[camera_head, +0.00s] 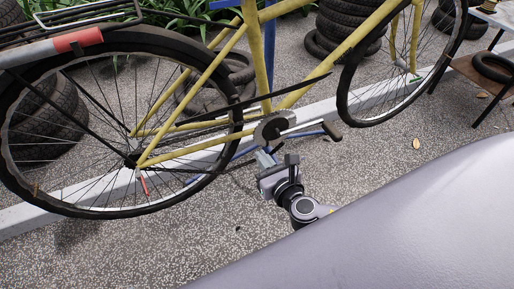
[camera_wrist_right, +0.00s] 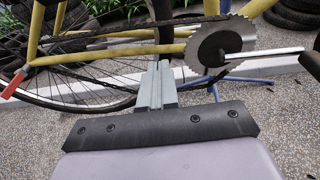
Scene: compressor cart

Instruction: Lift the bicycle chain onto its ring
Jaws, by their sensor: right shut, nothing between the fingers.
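The yellow bicycle's toothed chain ring (camera_head: 271,129) is at the crank in the middle of the head view; it shows larger in the right wrist view (camera_wrist_right: 220,47). A dark chain run (camera_wrist_right: 98,79) slopes down from the left below the yellow frame tube and passes behind my fingers. How the chain lies at the ring is not clear. My right gripper (camera_head: 264,157) is just below the ring. Its fingers (camera_wrist_right: 157,84) are shut together and empty, left of and below the ring in the wrist view. My left gripper is not in view.
The crank arm and pedal (camera_head: 331,131) stick out right of the ring. A dark bar (camera_head: 288,89) runs above it. The rear wheel (camera_head: 18,133) is at left, the front wheel (camera_head: 346,108) at right. Blue stand legs (camera_wrist_right: 245,80) lie below. Stacked tyres (camera_head: 342,20) stand behind.

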